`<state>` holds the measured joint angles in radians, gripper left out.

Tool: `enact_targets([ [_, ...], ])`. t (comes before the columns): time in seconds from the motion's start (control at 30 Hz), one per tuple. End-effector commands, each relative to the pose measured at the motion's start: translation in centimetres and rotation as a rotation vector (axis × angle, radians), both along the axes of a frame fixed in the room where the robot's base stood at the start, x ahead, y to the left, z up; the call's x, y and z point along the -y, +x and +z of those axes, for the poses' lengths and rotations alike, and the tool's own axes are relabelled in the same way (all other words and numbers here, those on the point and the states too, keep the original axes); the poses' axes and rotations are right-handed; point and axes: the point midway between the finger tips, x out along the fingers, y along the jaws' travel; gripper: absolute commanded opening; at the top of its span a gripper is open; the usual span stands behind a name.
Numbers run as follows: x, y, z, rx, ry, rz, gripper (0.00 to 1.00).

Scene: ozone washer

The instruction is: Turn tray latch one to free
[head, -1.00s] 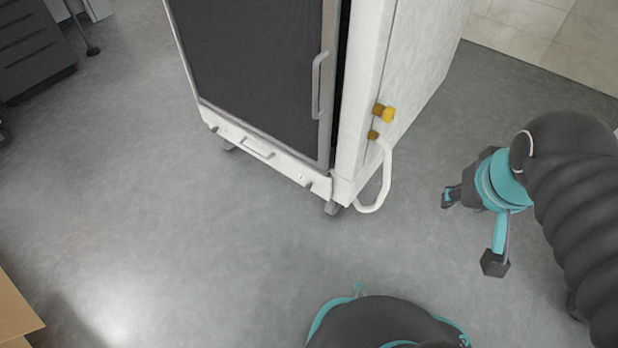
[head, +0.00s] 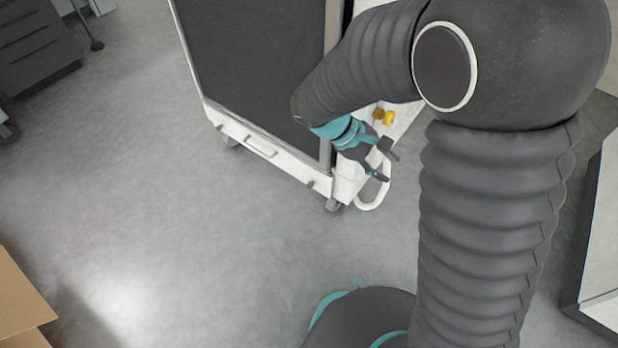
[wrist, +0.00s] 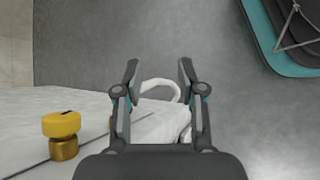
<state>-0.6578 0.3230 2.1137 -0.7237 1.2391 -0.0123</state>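The white washer cabinet (head: 350,170) has a low front tray panel (head: 285,160) with a bar handle (head: 262,147). Two small grey latches show on this panel: one near its right end (head: 311,184), one near its left end (head: 223,130). I cannot tell which is latch one or how each is turned. My gripper (head: 388,163) is at the cabinet's lower right corner, beside its side face and over the white hose. In the wrist view my gripper (wrist: 159,68) is open with nothing between its fingers. No tray latch is recognisable there.
A white hose loop (head: 374,196) hangs from the cabinet's side and shows past my fingers in the wrist view (wrist: 165,86). A yellow knob on a brass fitting (wrist: 62,125) sticks out at left there. A cardboard box (head: 20,295) stands lower left. Floor before the cabinet is clear.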

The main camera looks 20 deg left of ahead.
Motion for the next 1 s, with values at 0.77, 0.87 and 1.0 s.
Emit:
enact_targets([
  [0.77, -18.7, -0.5, -17.2, -0.076, -0.749, 0.815, 0.4],
  [0.87, -20.7, -1.9, -20.1, -0.059, -0.84, 0.925, 0.4],
  [1.0, -22.8, -3.8, -23.4, -0.032, -0.941, 1.053, 0.4],
])
